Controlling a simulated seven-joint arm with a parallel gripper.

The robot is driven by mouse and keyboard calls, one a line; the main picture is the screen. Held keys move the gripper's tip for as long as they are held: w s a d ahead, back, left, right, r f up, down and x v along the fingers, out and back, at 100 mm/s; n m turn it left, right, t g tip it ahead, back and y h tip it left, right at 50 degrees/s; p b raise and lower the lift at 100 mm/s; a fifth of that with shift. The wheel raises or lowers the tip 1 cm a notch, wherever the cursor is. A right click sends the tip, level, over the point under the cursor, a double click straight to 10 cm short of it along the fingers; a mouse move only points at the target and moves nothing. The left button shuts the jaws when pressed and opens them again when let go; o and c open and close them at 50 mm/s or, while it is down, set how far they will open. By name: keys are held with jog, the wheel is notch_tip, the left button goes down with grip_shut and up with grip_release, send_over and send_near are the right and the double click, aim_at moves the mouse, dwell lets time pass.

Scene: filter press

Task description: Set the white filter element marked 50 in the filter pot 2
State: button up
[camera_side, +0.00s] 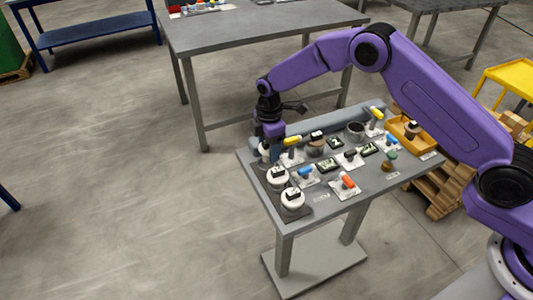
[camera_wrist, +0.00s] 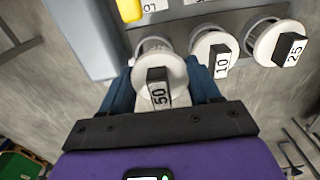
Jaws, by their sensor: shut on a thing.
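The white filter element marked 50 (camera_wrist: 174,69) is a round white piece with a dark grip block on top carrying its label. My gripper (camera_wrist: 160,92) is shut on it, with a blue finger on each side. In the side view my gripper (camera_side: 268,131) points down at the table's left end, over the white element (camera_side: 264,149). I cannot tell whether the element is lifted off its place. A dark open pot (camera_side: 355,130) and a brownish pot with a dark block on top (camera_side: 317,145) stand toward the back; I cannot read which is filter pot 2.
White elements marked 10 (camera_wrist: 212,47) and 25 (camera_wrist: 268,42) stand close beside the held one. Clamps with yellow, blue and orange (camera_side: 348,180) handles and several small displays crowd the table. An orange tray (camera_side: 427,144) stands at the right. A grey-blue raised bar runs along the back.

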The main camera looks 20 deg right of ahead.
aim_at(266, 155)
jog(key=shift+w+a+f, duration=0.1)
jog(key=shift+w+f, duration=0.15)
jog(key=shift+f, duration=0.15)
jog(key=shift+w+a+f, duration=0.1)
jog(key=shift+w+f, duration=0.05)
jog(key=shift+f, duration=1.35)
jog(key=shift+f, duration=0.2)
jog(key=o, duration=1.1)
jog(key=shift+w, duration=0.1)
notch_tip(266, 155, up, 17)
jog(key=shift+a+r, duration=0.1)
jog(key=shift+r, duration=0.1)
